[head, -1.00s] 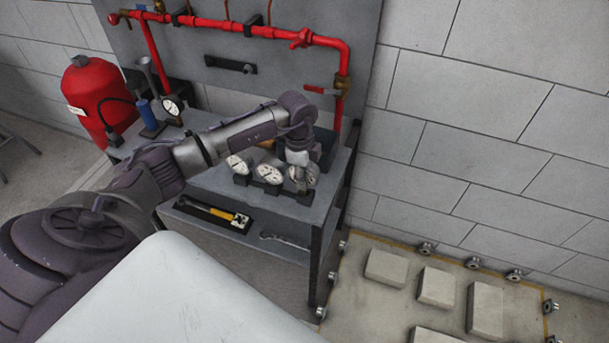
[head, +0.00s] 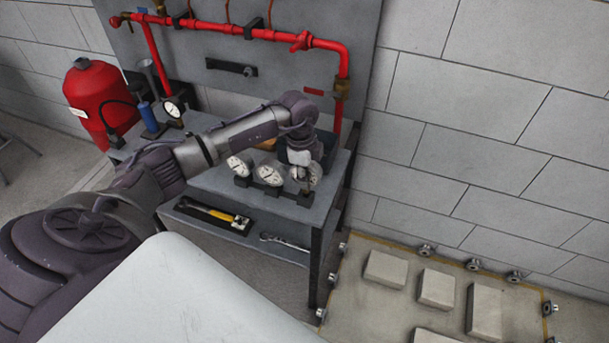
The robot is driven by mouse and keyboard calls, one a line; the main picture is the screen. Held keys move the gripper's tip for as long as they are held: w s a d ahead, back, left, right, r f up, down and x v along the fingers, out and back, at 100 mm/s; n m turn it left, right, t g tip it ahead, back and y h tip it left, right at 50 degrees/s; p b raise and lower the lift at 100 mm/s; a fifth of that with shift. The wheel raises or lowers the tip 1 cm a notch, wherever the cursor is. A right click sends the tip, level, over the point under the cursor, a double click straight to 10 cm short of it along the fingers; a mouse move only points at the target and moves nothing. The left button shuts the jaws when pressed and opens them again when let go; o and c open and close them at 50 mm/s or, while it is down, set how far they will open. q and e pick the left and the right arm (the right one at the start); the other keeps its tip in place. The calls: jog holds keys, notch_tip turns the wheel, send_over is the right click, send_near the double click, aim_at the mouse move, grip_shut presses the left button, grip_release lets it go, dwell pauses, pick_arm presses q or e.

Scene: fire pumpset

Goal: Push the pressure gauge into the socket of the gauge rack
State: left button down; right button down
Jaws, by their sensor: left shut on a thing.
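The gauge rack (head: 270,190) is a dark strip with blocks on the grey bench top. Two white-faced gauges stand in it, a left one (head: 239,166) and a middle one (head: 270,175). The pressure gauge (head: 312,173) is at the rack's right end. My left gripper (head: 304,178) reaches down from above and is shut on this gauge, partly covering its face. The gauge's lower end and the socket are too small and covered to tell how far it is in. My right gripper is not in view.
Red pipework (head: 225,29) runs along the grey back panel behind the bench. A red tank (head: 98,102) and a separate gauge (head: 173,108) stand at the left. A yellow-handled tool (head: 220,215) and a wrench (head: 285,241) lie on the lower shelf. Stone blocks (head: 437,287) lie on the floor at right.

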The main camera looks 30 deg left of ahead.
pick_arm(q)
jog(key=shift+p, duration=0.3)
dwell(0.7)
jog(key=shift+f+b, duration=1.2)
jog(key=shift+f, duration=0.7)
jog(key=c, duration=0.8)
grip_release()
jog(key=shift+o, duration=0.2)
jog(key=shift+r, duration=0.3)
jog(key=r, duration=0.7)
jog(key=a+r, duration=0.1)
jog(key=r, duration=0.3)
jog(key=shift+s+a+r, duration=0.1)
jog(key=shift+s+r, duration=0.2)
